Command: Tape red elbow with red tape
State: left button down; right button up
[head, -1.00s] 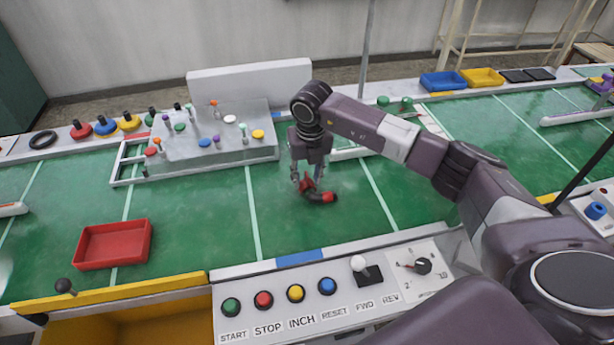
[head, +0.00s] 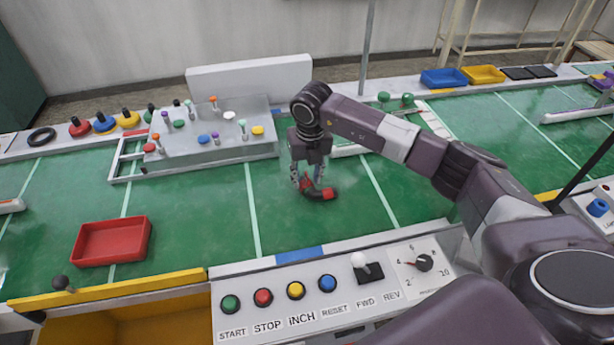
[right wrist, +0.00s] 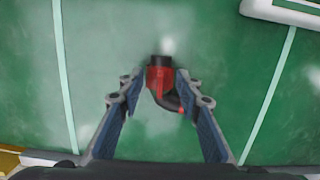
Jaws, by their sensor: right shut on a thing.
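The red elbow (head: 328,194), a bent pipe piece with red and black parts, is at the tips of my right gripper (head: 308,186) over the middle of the green belt. In the right wrist view the elbow (right wrist: 159,77) sits between the two fingers of my right gripper (right wrist: 160,88), which is shut on it. I cannot tell whether it touches the belt. A red roll (head: 80,128), which looks like the red tape, stands at the back left with a black knob on top. My left gripper is not in view.
Blue (head: 105,124) and yellow (head: 128,119) rolls stand beside the red one. A grey block with coloured pegs (head: 205,140) is left of my gripper. A red tray (head: 112,242) lies front left. A button panel (head: 295,310) lines the front. Blue and yellow bins are back right.

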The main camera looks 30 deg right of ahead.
jog(key=o, duration=1.2)
jog(key=shift+r, duration=0.15)
